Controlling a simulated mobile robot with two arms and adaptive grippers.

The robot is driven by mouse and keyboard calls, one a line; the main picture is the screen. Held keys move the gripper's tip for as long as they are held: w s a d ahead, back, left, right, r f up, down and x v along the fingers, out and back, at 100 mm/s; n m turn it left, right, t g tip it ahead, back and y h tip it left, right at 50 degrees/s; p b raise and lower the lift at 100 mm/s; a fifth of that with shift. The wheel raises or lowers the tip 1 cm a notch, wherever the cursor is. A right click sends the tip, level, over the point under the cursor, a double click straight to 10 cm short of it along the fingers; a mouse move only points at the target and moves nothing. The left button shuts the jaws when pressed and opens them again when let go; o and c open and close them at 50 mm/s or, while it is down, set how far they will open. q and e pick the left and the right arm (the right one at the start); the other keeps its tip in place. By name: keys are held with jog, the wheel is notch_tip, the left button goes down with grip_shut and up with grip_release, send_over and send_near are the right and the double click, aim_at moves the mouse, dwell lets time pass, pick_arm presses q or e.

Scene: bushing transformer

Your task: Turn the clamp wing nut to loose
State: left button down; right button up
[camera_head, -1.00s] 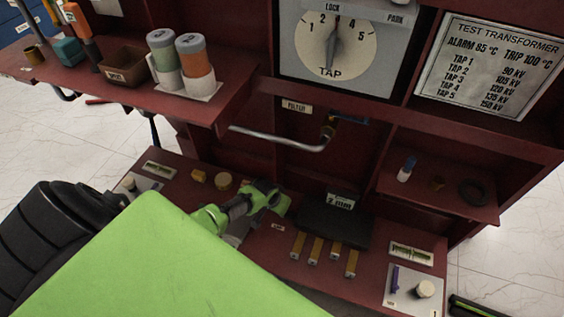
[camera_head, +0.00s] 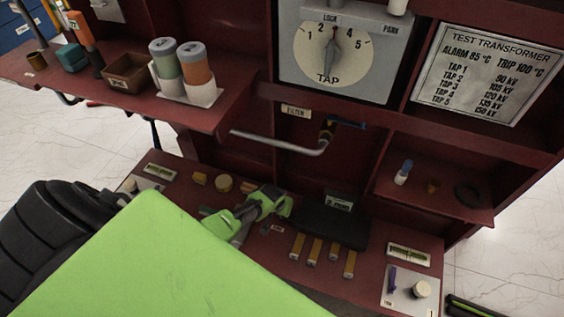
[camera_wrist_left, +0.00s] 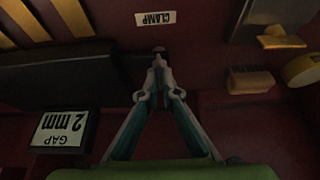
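My left gripper (camera_head: 266,226) reaches down to the lower red shelf, beside the dark block. In the left wrist view its two fingers (camera_wrist_left: 158,64) converge and their tips lie together, just short of a small reddish round spot (camera_wrist_left: 158,49). The CLAMP label (camera_wrist_left: 155,18) lies just beyond that spot. It also shows in the head view (camera_head: 278,229). I cannot make out the wing nut's shape, and I cannot tell whether part of it is between the fingertips. My right gripper is not in view.
The dark block (camera_head: 332,224) with the 2 mm gap sign (camera_wrist_left: 62,130) stands close beside the fingers. Several yellow bars (camera_head: 315,250) lie in front. A bent pipe (camera_head: 285,145) crosses above. A yellow round piece (camera_head: 223,183) lies behind the gripper.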

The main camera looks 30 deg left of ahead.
pick_arm(q)
jog(key=shift+w+d, duration=0.1)
jog(key=c, duration=2.3)
grip_release()
jog(key=shift+v, duration=6)
jog(key=shift+f, duration=0.1)
